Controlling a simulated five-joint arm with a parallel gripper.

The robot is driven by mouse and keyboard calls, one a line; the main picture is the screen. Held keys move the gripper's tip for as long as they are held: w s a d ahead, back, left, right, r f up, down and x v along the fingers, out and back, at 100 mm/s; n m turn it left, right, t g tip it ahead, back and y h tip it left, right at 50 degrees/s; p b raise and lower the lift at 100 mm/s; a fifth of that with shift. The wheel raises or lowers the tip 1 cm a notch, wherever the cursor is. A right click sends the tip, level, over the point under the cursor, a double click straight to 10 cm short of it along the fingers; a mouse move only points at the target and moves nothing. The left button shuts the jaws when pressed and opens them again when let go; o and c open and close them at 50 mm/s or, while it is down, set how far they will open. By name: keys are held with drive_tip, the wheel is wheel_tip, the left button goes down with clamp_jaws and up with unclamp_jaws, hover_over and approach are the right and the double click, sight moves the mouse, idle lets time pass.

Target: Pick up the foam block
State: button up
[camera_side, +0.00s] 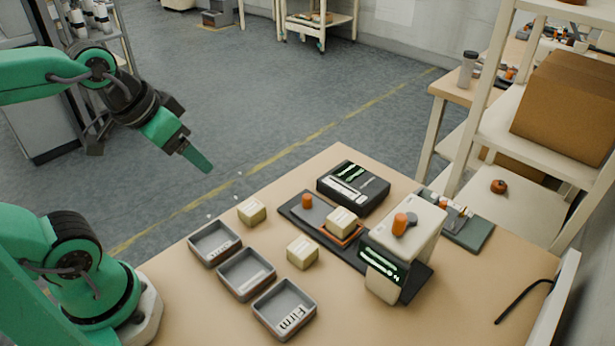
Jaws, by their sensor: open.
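Three cream foam blocks show. One foam block (252,211) lies on the table behind the small trays. A second foam block (302,252) lies nearer, to the right of the trays. A third foam block (341,222) sits on an orange-rimmed plate on a dark base beside a cream device. The picture does not show which block the task means. My gripper (190,153) is open, raised at the upper left, well apart from all the blocks. One green finger points down and right; the other jaw is hard to make out. No held object is visible.
Three grey trays stand in a row: far tray (195,249), middle tray (228,281), near tray (262,314), labelled "Firm". The cream device (407,235) with an orange knob stands tall at right. A black box (353,186) lies behind. The front right tabletop is mostly clear.

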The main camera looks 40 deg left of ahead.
drive_tip(key=w, duration=0.1)
drive_tip(key=g, duration=0.5)
hover_over(342, 216)
wheel_tip(342, 216, down, 13)
drive_tip(key=shift+s+a+f, duration=0.1)
drive_tip(key=shift+a, duration=0.05)
drive_tip(key=shift+w+d+f+g, duration=0.2)
drive_tip(key=shift+d+f+g, duration=0.1)
drive_tip(key=shift+f, duration=1.45)
drive_tip(key=shift+s+a+f, duration=0.1)
drive_tip(key=shift+f, duration=1.25)
drive_tip(key=shift+s+a+f, duration=0.1)
drive_tip(key=shift+f, duration=1.2)
